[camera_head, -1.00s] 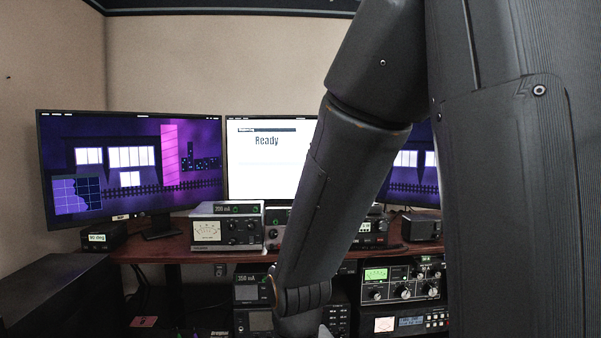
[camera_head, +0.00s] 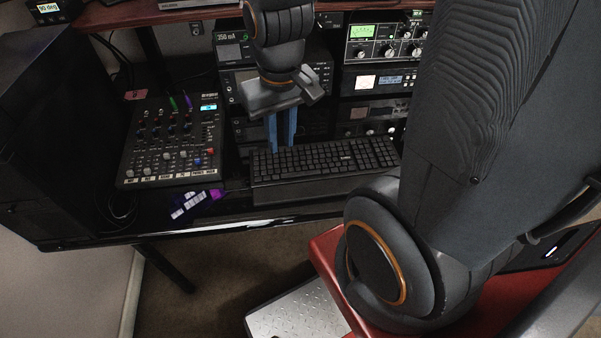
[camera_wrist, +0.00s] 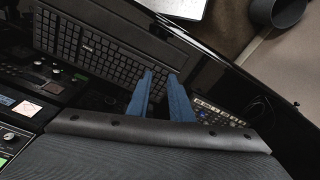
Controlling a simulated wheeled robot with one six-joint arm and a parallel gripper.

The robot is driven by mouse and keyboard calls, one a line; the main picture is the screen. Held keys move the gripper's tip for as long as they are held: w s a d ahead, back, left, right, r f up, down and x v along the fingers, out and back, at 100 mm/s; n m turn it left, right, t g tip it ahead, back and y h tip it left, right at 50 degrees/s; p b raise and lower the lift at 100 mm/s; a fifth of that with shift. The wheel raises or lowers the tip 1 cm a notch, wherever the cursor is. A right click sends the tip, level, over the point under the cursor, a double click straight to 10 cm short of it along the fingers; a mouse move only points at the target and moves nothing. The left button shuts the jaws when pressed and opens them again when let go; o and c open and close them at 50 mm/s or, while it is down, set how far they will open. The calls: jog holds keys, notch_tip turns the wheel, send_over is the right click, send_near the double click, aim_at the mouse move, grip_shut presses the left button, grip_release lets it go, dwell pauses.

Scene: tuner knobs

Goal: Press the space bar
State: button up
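A black keyboard (camera_head: 325,157) lies on the desk shelf in the head view, with a dark plain strip along its near edge. It also shows in the wrist view (camera_wrist: 90,50), running diagonally at upper left. The space bar cannot be told apart from the other dark keys. My gripper (camera_head: 281,148) points down, with its blue fingers at the keyboard's far edge, left of its middle. In the wrist view the two fingers (camera_wrist: 162,74) stand apart with a narrow empty gap. Whether the tips touch anything cannot be told.
An audio mixer (camera_head: 172,145) lies left of the keyboard. Rack units (camera_head: 378,80) stand behind it at right. A purple-and-white item (camera_head: 197,202) lies near the shelf's front edge. A metal plate (camera_head: 297,312) is below.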

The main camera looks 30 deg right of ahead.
grip_shut()
